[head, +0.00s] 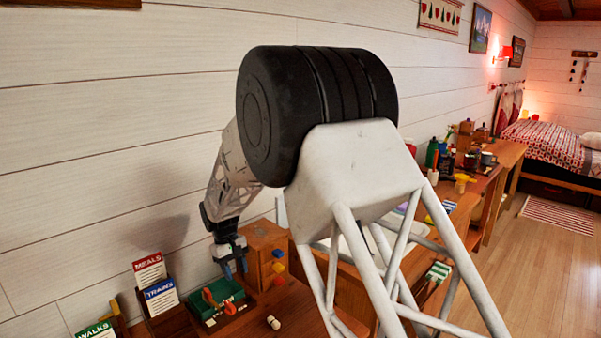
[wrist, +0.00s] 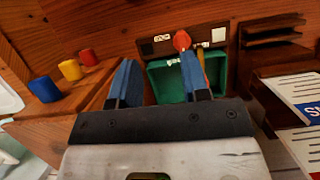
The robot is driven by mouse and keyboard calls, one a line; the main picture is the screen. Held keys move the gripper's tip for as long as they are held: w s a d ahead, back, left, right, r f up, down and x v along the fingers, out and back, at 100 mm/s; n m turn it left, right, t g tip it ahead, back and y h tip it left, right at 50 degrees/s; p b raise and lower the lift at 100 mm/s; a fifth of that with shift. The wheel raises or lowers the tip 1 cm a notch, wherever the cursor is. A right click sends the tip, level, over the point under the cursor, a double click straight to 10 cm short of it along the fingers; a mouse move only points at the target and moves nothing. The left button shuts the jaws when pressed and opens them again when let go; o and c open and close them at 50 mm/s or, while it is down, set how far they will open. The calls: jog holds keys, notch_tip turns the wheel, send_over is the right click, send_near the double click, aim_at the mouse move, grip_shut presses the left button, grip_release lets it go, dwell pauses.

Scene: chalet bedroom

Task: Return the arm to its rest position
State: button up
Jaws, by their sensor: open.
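My gripper (head: 231,268) hangs pointing down at the far end of my arm, above the wooden table. In the wrist view my gripper (wrist: 152,82) shows two blue fingers standing apart, with nothing between them. The green tray (head: 208,322) also shows in the head view, just left of and below the fingers. My large black joint and white arm link cover the middle of the head view and hide part of the table.
A wooden box (head: 262,247) with coloured pegs stands close right of the gripper. Card holders marked MEALS (head: 149,268) and TRAINS (head: 160,297) stand to the left. A small pale knob (head: 273,322) lies on the table. Floor (head: 555,265) at the right is clear.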

jog(key=s+d+r+m+t+y, duration=0.1)
jog(key=s+d+r, duration=0.45)
jog(key=d, duration=0.25)
jog(key=s+d+r+m, duration=0.2)
jog(key=s+d+r, duration=0.3)
jog(key=d+r, duration=0.25)
jog(key=s+d+r+m+t+y, duration=0.1)
jog(key=s+d+r, duration=0.4)
jog(key=d, duration=0.3)
jog(key=s+d+m+t, duration=0.1)
jog(key=s+d, duration=0.4)
jog(key=s, duration=0.3)
jog(key=s+d+m+t, duration=0.1)
jog(key=s+d+m, duration=0.1)
jog(key=s+d, duration=0.3)
jog(key=s+d+r+m+t, duration=0.1)
jog(key=s+d, duration=0.4)
jog(key=s, duration=0.8)
jog(key=shift+s+m, duration=0.2)
jog(key=shift+m, duration=0.1)
